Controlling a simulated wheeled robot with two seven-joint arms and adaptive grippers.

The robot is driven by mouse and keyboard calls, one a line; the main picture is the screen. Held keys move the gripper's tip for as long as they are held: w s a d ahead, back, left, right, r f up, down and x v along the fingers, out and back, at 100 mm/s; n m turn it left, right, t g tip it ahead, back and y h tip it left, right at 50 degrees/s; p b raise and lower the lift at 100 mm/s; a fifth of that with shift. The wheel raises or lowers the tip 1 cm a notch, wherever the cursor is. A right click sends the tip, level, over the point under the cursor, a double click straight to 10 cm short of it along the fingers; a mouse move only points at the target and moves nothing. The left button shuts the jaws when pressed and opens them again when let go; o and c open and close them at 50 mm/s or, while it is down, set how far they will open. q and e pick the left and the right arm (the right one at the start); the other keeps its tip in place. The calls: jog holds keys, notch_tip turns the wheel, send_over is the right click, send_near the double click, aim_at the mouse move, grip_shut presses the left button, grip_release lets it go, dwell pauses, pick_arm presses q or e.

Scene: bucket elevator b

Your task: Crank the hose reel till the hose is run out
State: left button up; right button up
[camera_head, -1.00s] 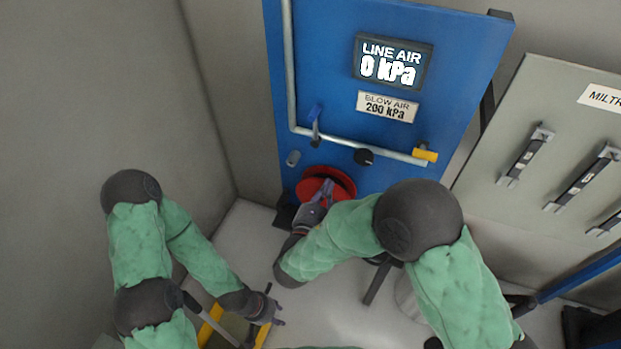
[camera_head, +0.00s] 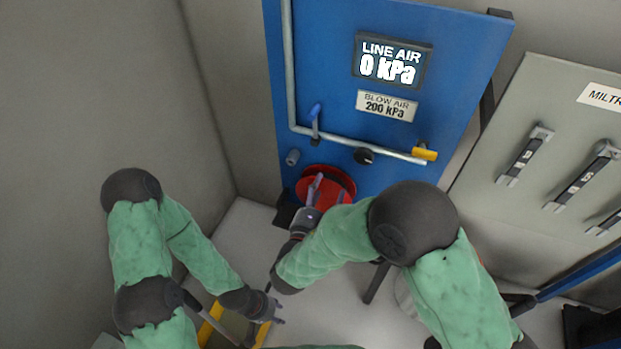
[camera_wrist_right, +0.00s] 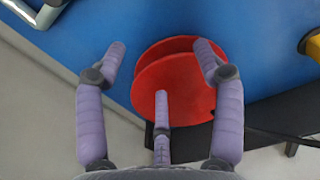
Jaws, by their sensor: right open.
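The red hose reel (camera_head: 338,175) is mounted low on the blue panel. It also shows in the right wrist view (camera_wrist_right: 178,95) as a pair of round red discs with a gap between them. I cannot make out a crank handle or a hose on the reel. My left gripper (camera_head: 277,306) hangs low on the left, away from the reel, with its fingers apart and empty.
The blue panel (camera_head: 450,60) carries a display (camera_head: 392,64) reading LINE AIR 0 kPa, a BLOW AIR 200 kPa label (camera_head: 387,106), a blue-handled lever (camera_head: 315,112), a black knob (camera_head: 364,156) and a yellow handle (camera_head: 424,152). A grey cabinet (camera_head: 560,110) with levers stands right.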

jog(key=v, duration=0.5)
jog(key=shift+s, duration=0.2)
dwell(0.5)
